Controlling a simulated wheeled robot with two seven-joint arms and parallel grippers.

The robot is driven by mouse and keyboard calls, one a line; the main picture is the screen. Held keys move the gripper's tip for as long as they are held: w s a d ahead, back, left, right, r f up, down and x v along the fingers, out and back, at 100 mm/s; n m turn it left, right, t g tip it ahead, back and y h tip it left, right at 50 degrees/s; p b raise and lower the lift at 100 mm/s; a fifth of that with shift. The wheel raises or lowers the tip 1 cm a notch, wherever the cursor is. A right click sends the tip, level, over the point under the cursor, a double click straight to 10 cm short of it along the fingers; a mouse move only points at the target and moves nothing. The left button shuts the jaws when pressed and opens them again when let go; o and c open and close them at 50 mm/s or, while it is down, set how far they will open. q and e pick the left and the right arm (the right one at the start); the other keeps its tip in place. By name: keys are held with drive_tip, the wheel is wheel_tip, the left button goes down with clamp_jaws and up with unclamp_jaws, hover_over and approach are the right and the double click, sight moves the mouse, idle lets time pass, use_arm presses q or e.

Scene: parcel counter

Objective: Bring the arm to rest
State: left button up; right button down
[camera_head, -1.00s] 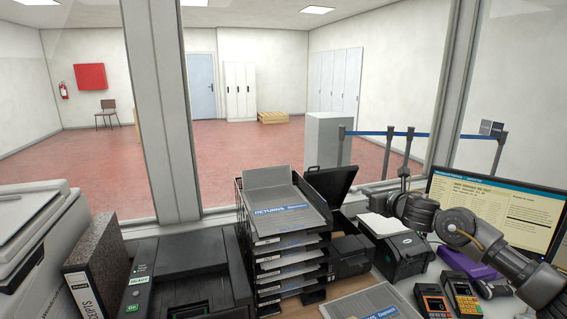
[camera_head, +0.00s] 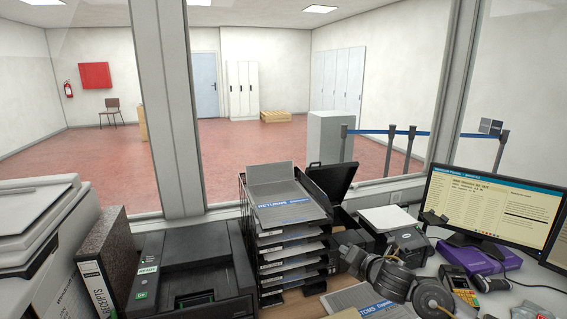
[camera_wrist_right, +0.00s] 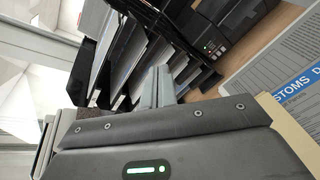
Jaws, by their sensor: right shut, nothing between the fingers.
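My right arm comes in from the lower right in the head view. Its gripper (camera_head: 346,254) is beside the right side of the tray stack, above the counter. In the right wrist view the two grey fingers (camera_wrist_right: 157,86) are together with nothing between them. They point toward the stack of black trays (camera_wrist_right: 120,60), and I cannot tell the gap to it. My left gripper is not in view.
The black letter tray stack (camera_head: 285,232) stands mid-counter, with a printer (camera_head: 190,275) to its left. A customs form (camera_head: 365,300) lies below my right arm.

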drive_tip(key=s+a+f+m+g+h, duration=0.2)
drive_tip(key=s+f+m+g, duration=0.1)
drive_tip(key=s+f+m, duration=1.2)
drive_tip(key=s+d+f+m+g+h, duration=0.1)
drive_tip(key=s+d+f+m+g, duration=0.3)
drive_tip(key=s, duration=0.6)
drive_tip(key=s+d+m+g+h, duration=0.15)
drive_tip(key=s+m, duration=0.35)
drive_tip(key=s, duration=0.6)
drive_tip(key=s+d+f+m+g, duration=0.1)
drive_tip(key=s+d+f+m, duration=0.3)
drive_tip(key=s, duration=0.6)
wheel_tip(320, 180, down, 23)
drive_tip(key=s+a+m+g, duration=0.1)
drive_tip(key=g, duration=0.1)
drive_tip(key=s+d+f, duration=0.2)
drive_tip(key=s+f, duration=1.4)
drive_tip(key=s, duration=0.1)
drive_tip(key=shift+d+f+g, duration=0.35)
drive_tip(key=shift+f+g, duration=0.05)
drive_tip(key=shift+g, duration=0.05)
